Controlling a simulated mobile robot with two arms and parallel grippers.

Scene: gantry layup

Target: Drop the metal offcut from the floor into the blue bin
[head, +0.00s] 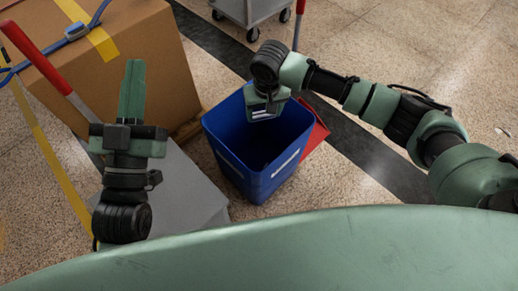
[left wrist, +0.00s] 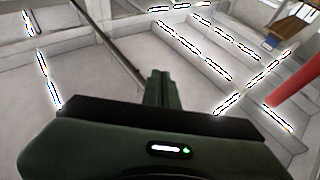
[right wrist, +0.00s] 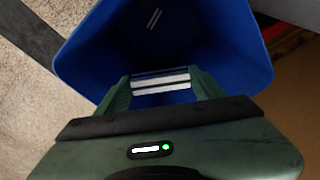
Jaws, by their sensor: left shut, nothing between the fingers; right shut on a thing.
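The blue bin (head: 247,176) stands on the floor in the middle of the head view, its opening facing up. It also fills much of the right wrist view (right wrist: 245,50). My right gripper (head: 264,110) is over the bin's opening, pointing down. In the right wrist view the gripper (right wrist: 160,86) is shut on the metal offcut (right wrist: 160,81), a shiny silver piece lying across between the fingers, with the dark bin interior below it. My left gripper (head: 132,66) is shut and empty, raised left of the bin; its closed fingers show in the left wrist view (left wrist: 161,80).
A large cardboard box (head: 140,65) with yellow tape and a blue strap stands left of the bin. A grey flat surface (head: 190,185) lies beside the bin, and a red object (head: 317,133) is behind its right side. A grey wheeled cart (head: 250,10) is at the top. Floor at right is clear.

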